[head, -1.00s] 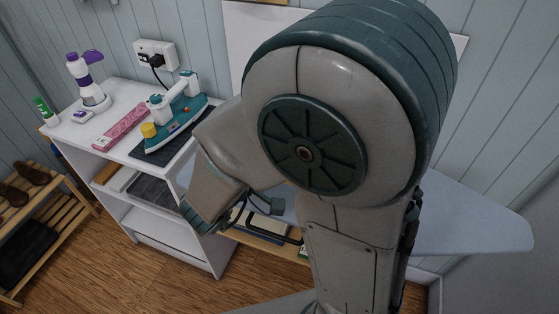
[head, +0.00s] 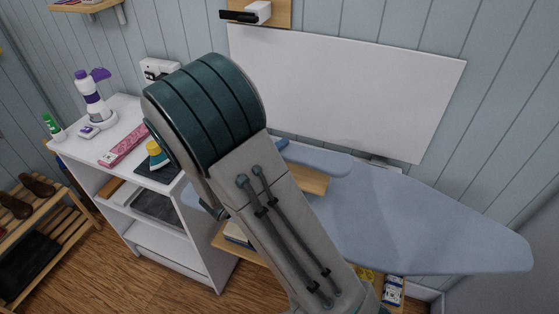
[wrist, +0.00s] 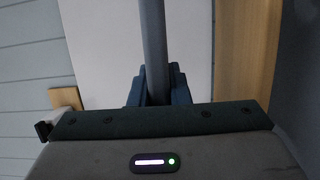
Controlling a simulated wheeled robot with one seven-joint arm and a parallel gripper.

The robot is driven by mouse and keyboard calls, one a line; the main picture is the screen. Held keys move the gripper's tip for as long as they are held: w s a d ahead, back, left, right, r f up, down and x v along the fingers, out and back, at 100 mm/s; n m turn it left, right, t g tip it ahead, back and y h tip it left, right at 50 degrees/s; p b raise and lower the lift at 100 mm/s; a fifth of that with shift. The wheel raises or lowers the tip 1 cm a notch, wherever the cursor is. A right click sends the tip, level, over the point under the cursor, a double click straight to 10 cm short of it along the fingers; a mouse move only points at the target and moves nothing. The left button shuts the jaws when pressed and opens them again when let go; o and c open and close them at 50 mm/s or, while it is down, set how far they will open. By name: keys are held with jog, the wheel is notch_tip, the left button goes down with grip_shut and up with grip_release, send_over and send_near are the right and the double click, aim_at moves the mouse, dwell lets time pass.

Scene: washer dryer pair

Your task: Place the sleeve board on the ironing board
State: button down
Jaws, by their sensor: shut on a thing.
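The sleeve board (head: 318,159) has a narrow blue-grey padded top over a pale wooden base. In the head view it appears over the back left part of the ironing board (head: 430,225), a wide blue-grey padded surface. I cannot tell whether its base touches that surface. In the wrist view my gripper (wrist: 157,88) is shut on the sleeve board's padded top (wrist: 152,40), seen edge-on, with its wooden base at the right.
A white shelf unit (head: 185,242) at left carries a purple-and-white bottle (head: 92,98), a pink patterned box (head: 124,145) and a yellow-topped item (head: 157,155). A white panel (head: 345,85) is on the wall behind. The ironing board's right part is clear.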

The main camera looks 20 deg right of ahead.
jog(key=shift+f, duration=1.85)
jog(key=shift+f, duration=0.15)
jog(key=c, duration=1.4)
grip_release()
jog(key=shift+o, duration=0.2)
jog(key=shift+a, duration=0.1)
jog(key=b+v, duration=0.1)
jog(key=v, duration=1.1)
